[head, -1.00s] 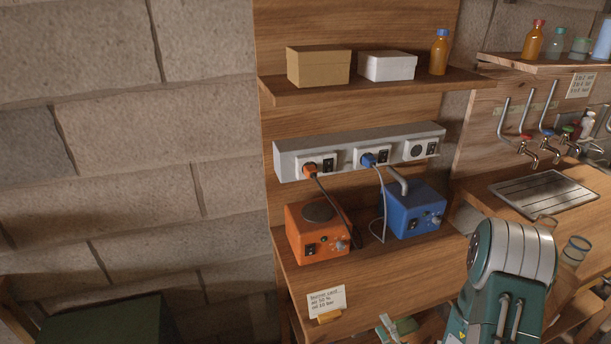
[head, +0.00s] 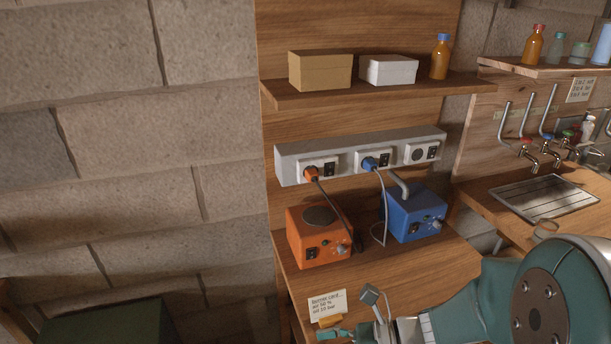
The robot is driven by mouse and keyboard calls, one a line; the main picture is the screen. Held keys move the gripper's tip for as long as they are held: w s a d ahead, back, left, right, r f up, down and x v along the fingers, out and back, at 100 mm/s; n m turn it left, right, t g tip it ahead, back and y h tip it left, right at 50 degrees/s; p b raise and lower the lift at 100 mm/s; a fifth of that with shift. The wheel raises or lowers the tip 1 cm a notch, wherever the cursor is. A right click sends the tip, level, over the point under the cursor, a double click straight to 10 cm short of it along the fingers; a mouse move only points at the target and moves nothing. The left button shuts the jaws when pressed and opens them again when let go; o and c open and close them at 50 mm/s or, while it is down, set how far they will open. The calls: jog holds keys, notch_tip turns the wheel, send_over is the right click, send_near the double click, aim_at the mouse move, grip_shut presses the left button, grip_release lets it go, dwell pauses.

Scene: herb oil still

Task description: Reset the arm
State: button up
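My arm is at the lower right of the head view, with a large teal and grey joint close to the camera. My gripper (head: 350,314) is at the bottom centre, partly cut off by the lower edge.
An orange hotplate unit (head: 318,240) and a blue unit (head: 413,214) stand on the bench, plugged by cables into a socket strip (head: 345,155). A shelf (head: 370,91) holds two boxes and a bottle. A sink drainer (head: 545,197) and taps are at right. The stone wall side at left is open.

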jog(key=s+d+r+n+g+h, duration=0.15)
jog(key=s+d+n+h, duration=0.25)
jog(key=s+n+h, duration=0.55)
jog(key=w+d+r+n+t+h, duration=0.4)
jog(key=d+r+n, duration=0.4)
jog(key=n, duration=0.4)
jog(key=shift+r+t+h, duration=0.15)
jog(key=shift+t+h, duration=0.6)
jog(key=shift+t, duration=0.5)
dwell(1.4)
